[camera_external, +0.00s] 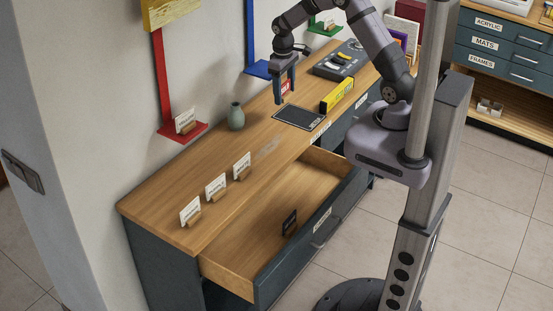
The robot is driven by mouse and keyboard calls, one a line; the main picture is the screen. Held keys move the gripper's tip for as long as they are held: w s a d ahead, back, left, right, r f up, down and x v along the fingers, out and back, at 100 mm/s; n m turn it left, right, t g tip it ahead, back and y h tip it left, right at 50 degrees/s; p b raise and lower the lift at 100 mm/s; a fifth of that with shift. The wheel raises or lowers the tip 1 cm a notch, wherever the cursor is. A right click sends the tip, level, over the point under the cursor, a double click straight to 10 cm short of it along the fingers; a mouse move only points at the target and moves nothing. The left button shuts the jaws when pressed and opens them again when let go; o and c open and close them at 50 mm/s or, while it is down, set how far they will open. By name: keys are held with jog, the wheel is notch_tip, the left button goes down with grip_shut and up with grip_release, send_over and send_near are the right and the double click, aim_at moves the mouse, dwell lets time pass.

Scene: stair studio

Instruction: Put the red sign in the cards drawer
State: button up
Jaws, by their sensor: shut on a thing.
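My gripper (284,96) is shut on the small red sign (285,87), which has white lettering. It holds the sign upright above the far part of the wooden counter, close to a dark mat. An open drawer (248,276) juts from the counter's front at lower left, well away from my gripper. Its white front label (322,220) is too small to read surely, so I cannot confirm it is the cards drawer. The gripper's fingers partly cover the red sign.
Several white signs (216,185) stand along the counter (150,200). A green vase (236,116), dark mat (299,117), yellow box (337,94) and grey device (341,60) are also on it. Wall stands with red (184,133), blue (258,69) and green (325,27) ledges rise behind.

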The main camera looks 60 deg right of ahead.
jog(key=shift+r, duration=0.1)
notch_tip(320, 180, up, 5)
jog(key=shift+w+r, duration=0.1)
jog(key=s+a+f+b, duration=0.15)
jog(key=a+b, duration=0.85)
jog(key=a, duration=1.8)
jog(key=s+a+b, duration=0.9)
jog(key=s+a, duration=1.3)
notch_tip(320, 180, down, 19)
jog(key=shift+w+y+p, duration=0.15)
jog(key=shift+y+p, duration=0.2)
jog(key=shift+y, duration=0.05)
jog(key=shift+d+f, duration=0.1)
